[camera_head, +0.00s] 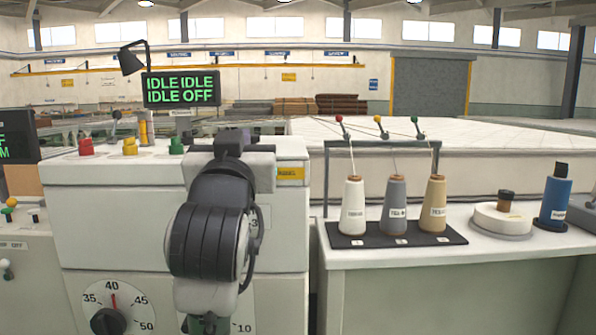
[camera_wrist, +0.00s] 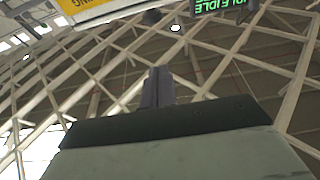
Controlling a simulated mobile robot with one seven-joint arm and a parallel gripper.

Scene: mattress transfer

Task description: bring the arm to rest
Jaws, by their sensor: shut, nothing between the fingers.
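My arm rises in the middle-left of the head view, in front of a white machine cabinet (camera_head: 120,200). My gripper (camera_wrist: 158,86) shows in the wrist view as dark fingers closed together, with nothing between them. The ceiling beams fill the view behind it. In the head view, the dark part at the top of my arm (camera_head: 232,142) appears to be the gripper end, but its fingers are not clear there. It stands apart from the spools.
A display (camera_head: 181,89) reads IDLE IDLE, IDLE OFF. A quilted mattress surface (camera_head: 480,140) lies behind.

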